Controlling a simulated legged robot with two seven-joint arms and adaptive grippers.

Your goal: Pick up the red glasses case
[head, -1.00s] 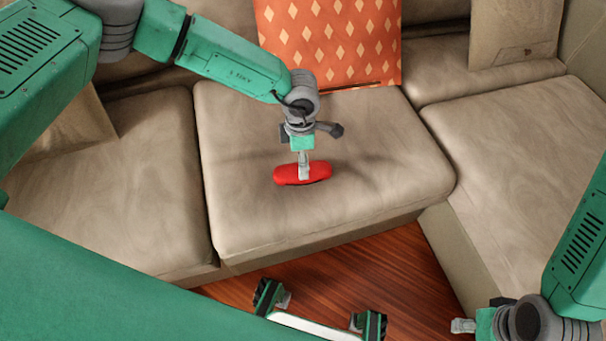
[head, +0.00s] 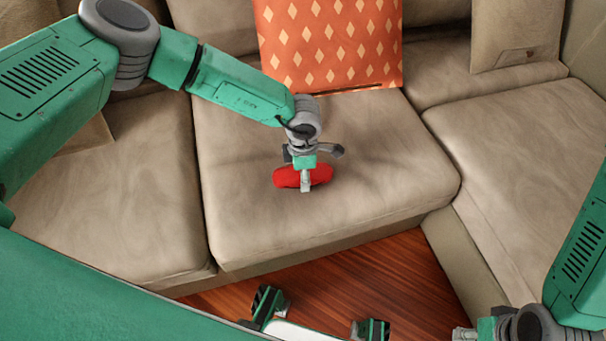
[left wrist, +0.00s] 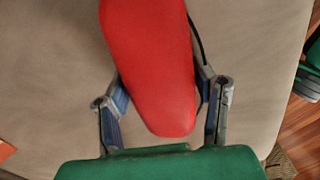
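The red glasses case (head: 289,178) lies on the middle sofa seat. In the left wrist view the case (left wrist: 150,55) is large and reaches down between the fingers. My left gripper (head: 305,182) points down over the case, with one finger showing in front of its near side. Its fingers (left wrist: 160,95) stand on both sides of the case and look spread around it; the case hides the fingertips, so firm contact does not show. My right gripper (head: 465,333) is at the bottom right edge, partly cut off, and its opening does not show.
The beige seat cushion (head: 390,190) is clear around the case. An orange patterned pillow (head: 330,45) leans on the backrest behind it. More beige seats lie to both sides. A wooden floor (head: 390,275) shows below the front edge.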

